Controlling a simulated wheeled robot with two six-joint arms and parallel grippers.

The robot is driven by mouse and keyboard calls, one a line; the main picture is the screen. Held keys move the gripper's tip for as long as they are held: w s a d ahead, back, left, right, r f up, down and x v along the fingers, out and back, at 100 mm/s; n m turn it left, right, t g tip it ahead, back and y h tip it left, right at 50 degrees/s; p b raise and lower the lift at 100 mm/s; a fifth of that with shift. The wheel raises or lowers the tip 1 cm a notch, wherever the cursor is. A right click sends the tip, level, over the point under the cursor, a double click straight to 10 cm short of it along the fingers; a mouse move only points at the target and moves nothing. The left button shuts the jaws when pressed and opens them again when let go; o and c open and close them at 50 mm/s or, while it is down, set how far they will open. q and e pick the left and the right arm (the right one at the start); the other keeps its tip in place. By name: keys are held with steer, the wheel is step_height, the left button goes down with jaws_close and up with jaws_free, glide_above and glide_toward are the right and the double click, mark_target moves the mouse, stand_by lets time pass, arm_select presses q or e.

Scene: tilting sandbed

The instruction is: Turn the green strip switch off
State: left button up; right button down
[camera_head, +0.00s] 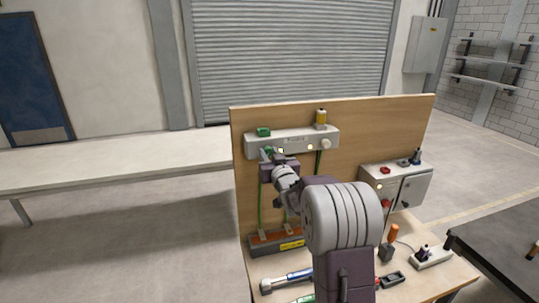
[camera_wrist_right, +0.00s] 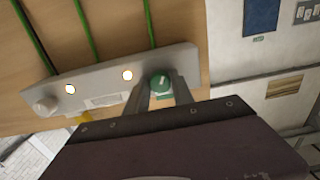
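A pale grey strip box (camera_head: 292,143) is fixed on the upright wooden board. It bears a green round switch (camera_wrist_right: 159,84) with a pale mark at one end. In the head view the green switch (camera_head: 269,152) shows at the strip's left end, partly hidden by my gripper. My right gripper (camera_head: 267,156) is at this switch. In the right wrist view its two fingers (camera_wrist_right: 161,88) stand apart, one on each side of the green switch; I cannot tell whether they touch it. My left gripper is not in view.
Two lamps glow on the strip (camera_wrist_right: 127,74), with a white knob (camera_head: 325,144) at its other end. Green and yellow blocks sit on top. A grey control box (camera_head: 413,187) is to the right.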

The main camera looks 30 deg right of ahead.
steer(key=shift+f+n+b, duration=0.2)
steer(key=shift+n+b, duration=0.3)
steer(key=shift+b, duration=0.45)
steer(key=n+b, duration=0.6)
steer(key=b, duration=0.1)
steer(key=shift+f, duration=0.1)
steer(key=n+b, duration=0.2)
steer(key=n, duration=0.1)
steer(key=shift+r+n+b, duration=0.25)
steer(key=shift+n+b, duration=0.45)
steer(key=shift+n, duration=0.1)
steer(key=c, duration=1.1)
jaws_free()
steer(key=shift+r, duration=0.1)
